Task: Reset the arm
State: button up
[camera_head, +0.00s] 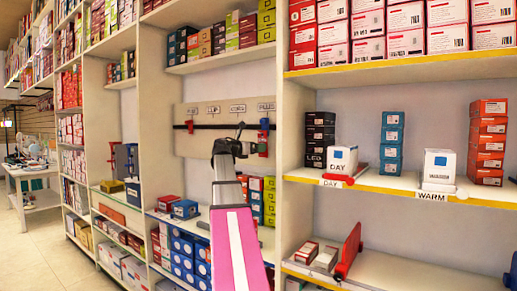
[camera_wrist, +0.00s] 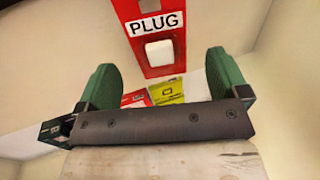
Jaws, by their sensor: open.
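In the head view my pink and white arm reaches up toward the grey-beige wall panel, and my gripper (camera_head: 240,130) is at its dark far end, in front of the panel. In the wrist view my gripper (camera_wrist: 160,62) has two green fingers spread wide apart with nothing held between them. A red piece (camera_wrist: 165,30) with a white PLUG label and a white square lies beyond the fingers, apart from them.
The panel (camera_head: 184,150) carries a dark rail with small red and blue pieces hanging from it. A shelf (camera_head: 385,185) with DAY and WARM labels and several boxes stands at right. Box-filled shelves line the left, with open floor (camera_head: 35,255) beyond.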

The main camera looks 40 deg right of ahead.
jog(key=a, duration=0.8)
jog(key=w+a+f+m+t+y, duration=0.1)
jog(key=a+f+m+y, duration=0.3)
jog(key=f, duration=0.8)
jog(key=a+f+m+y, duration=0.15)
jog(key=a+f, duration=0.45)
jog(key=f, duration=0.7)
jog(key=w+a+f+m+t+y, duration=0.15)
jog(key=a+f+y, duration=0.35)
jog(key=f, duration=0.7)
jog(key=s+a+f+m+g+y, duration=0.1)
jog(key=s+a+f+m+y, duration=0.1)
jog(key=s+a+f+m, duration=0.2)
jog(key=s+a+f+m+g+y, duration=0.1)
jog(key=s+a+f+m+y, duration=0.2)
jog(key=s+a+f, duration=0.4)
jog(key=s+a+f+m+g+y, duration=0.2)
jog(key=s+a+f+m, duration=0.3)
jog(key=a+f, duration=0.7)
notch_tip(320, 180, down, 5)
jog(key=shift+s, duration=0.65)
